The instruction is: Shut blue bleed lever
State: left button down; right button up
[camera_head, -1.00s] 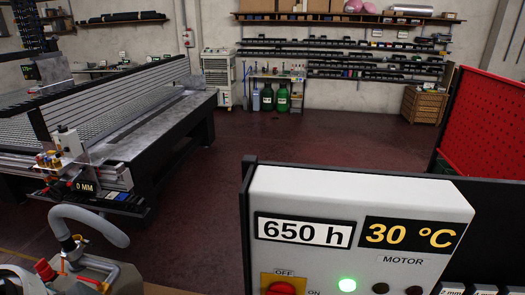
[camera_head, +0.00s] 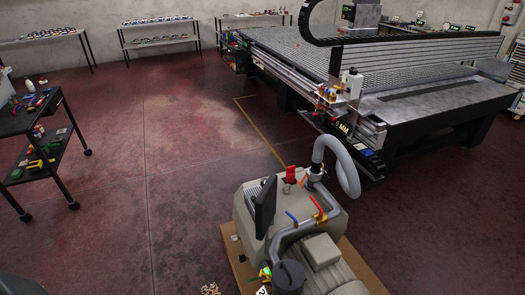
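The small blue bleed lever (camera_head: 292,217) sits on top of the beige vacuum pump (camera_head: 250,215), beside the grey piping. It is too small to tell whether it is open or shut. An orange-red lever (camera_head: 318,204) stands just right of it on the pipe. A red part (camera_head: 290,174) is behind it, near the grey hose (camera_head: 348,170). Neither of my grippers is in view.
The pump stands on a brown base (camera_head: 372,275). The grid table (camera_head: 440,105) with its gantry stands behind to the right. A black cart (camera_head: 62,140) with tools is at the left. The red floor (camera_head: 160,190) between cart and pump is clear.

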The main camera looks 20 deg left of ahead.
aim_at(290, 215)
jog(key=u, duration=0.2)
jog(key=i+u, duration=0.25)
jog(key=i, duration=0.15)
jog(key=i+l+u, duration=0.1)
jog(key=i+u, duration=0.15)
jog(key=i, duration=0.2)
jog(key=i+l+u, duration=0.2)
jog(key=i, duration=0.2)
jog(key=i+l+u, duration=0.25)
jog(key=i, duration=0.15)
